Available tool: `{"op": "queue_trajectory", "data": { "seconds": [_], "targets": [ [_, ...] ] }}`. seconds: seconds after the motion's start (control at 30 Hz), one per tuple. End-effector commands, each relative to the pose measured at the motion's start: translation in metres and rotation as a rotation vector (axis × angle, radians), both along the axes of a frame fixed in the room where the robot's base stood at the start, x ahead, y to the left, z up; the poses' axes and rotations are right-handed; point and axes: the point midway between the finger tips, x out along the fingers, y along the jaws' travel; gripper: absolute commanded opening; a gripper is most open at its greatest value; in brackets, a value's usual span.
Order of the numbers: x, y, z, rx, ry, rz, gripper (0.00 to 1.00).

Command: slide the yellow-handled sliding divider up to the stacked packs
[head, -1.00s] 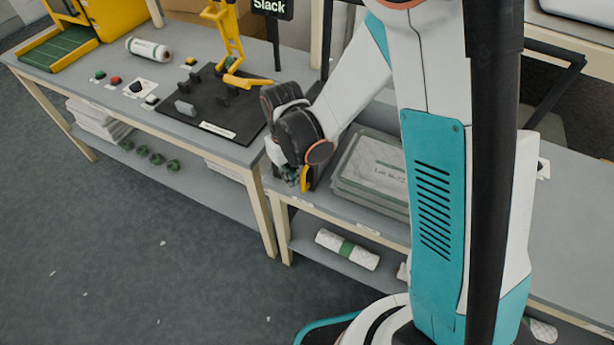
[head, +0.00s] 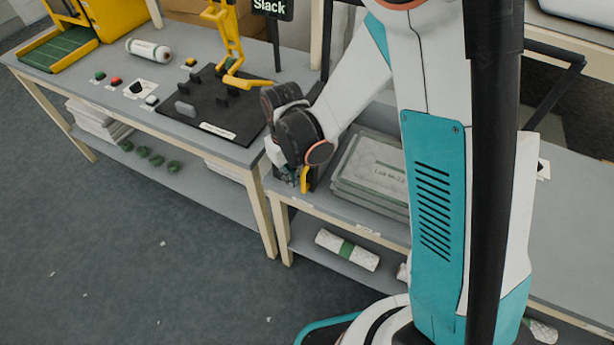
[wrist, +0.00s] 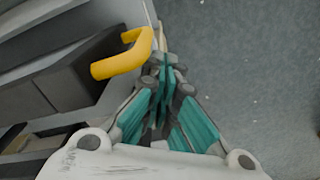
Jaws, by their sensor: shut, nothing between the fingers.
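The sliding divider's yellow handle (head: 304,181) shows just below my wrist in the head view. In the wrist view the handle (wrist: 122,56) is a bent yellow bar on the dark divider (wrist: 62,82). The stacked packs (head: 372,166), pale with a green-grey edge and a label, lie to the right of the handle, with a small gap showing. My gripper (head: 287,178) is shut and empty beside the handle. In the wrist view its fingertips (wrist: 161,58) are close to the handle's right end; I cannot tell whether they touch. My wrist hides most of the divider in the head view.
The left bench holds a black board (head: 212,104) with grey blocks, several buttons and a white roll (head: 148,49). A yellow arm-like fixture (head: 232,45) stands behind the board. The floor at left is open.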

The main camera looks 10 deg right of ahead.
Motion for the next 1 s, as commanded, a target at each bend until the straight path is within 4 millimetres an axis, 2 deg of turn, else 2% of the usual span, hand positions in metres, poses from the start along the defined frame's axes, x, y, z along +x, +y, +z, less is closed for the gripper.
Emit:
{"op": "queue_trajectory", "data": {
  "seconds": [1.0],
  "targets": [
    [-0.013,-0.017,0.0,0.0,0.0,-0.001,0.0]
  ]
}}
